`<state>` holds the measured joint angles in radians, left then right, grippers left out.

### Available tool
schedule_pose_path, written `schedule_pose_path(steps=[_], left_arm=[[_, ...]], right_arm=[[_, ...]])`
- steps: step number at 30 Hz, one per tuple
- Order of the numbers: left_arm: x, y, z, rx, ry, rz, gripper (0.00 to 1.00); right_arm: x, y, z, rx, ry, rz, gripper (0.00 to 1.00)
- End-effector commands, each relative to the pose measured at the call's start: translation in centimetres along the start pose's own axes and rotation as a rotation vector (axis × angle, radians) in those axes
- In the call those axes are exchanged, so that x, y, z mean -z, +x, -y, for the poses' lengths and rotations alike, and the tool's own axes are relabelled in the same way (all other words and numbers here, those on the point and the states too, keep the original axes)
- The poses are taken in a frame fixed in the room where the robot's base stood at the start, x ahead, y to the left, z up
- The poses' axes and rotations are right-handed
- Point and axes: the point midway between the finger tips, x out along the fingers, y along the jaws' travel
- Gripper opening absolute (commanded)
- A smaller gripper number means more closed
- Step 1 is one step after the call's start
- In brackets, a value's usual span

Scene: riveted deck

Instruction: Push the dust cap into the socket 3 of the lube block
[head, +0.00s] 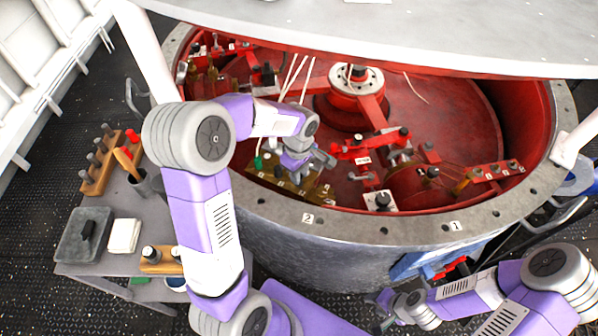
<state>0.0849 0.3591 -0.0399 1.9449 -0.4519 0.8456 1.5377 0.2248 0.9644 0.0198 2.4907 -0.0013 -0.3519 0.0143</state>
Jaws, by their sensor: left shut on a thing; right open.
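The lube block (257,174) is a low brass-coloured block inside the red drum, near its front left wall. Small white labels sit along it, and a green cap stands at its left end. The socket numbers are too small to read surely. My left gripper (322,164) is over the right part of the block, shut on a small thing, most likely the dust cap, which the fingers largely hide. I cannot tell whether it touches a socket. My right gripper (380,304) is open and empty, low outside the drum at the front.
The drum's riveted rim (384,229) runs between my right gripper and the block. A red lever assembly (362,150) stands just right of my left gripper. Thin pale tubes rise behind my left wrist. A grey side table (102,258) with tools is at left.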

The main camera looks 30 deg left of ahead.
Motion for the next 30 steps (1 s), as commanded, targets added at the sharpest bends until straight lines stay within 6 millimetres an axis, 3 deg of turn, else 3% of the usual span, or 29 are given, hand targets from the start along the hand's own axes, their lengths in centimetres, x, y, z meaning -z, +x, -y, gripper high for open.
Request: schedule_pose_path(steps=[17,18,23,24,30], left_arm=[[-0.01,0.42,0.00,0.000,0.000,0.000,0.00],[0.00,0.45,0.01,0.000,0.000,0.000,0.25],[0.00,0.42,0.01,0.000,0.000,0.000,0.50],[0.00,0.41,0.00,0.000,0.000,0.000,0.54],[0.00,0.42,0.01,0.000,0.000,0.000,0.54]], right_arm=[[0.01,0.33,-0.12,0.000,0.000,0.000,0.43],[0.02,0.35,-0.13,0.000,0.000,0.000,0.43],[0.02,0.32,-0.12,0.000,0.000,0.000,0.43],[0.01,0.32,-0.12,0.000,0.000,0.000,0.43],[0.02,0.32,-0.12,0.000,0.000,0.000,0.43]])
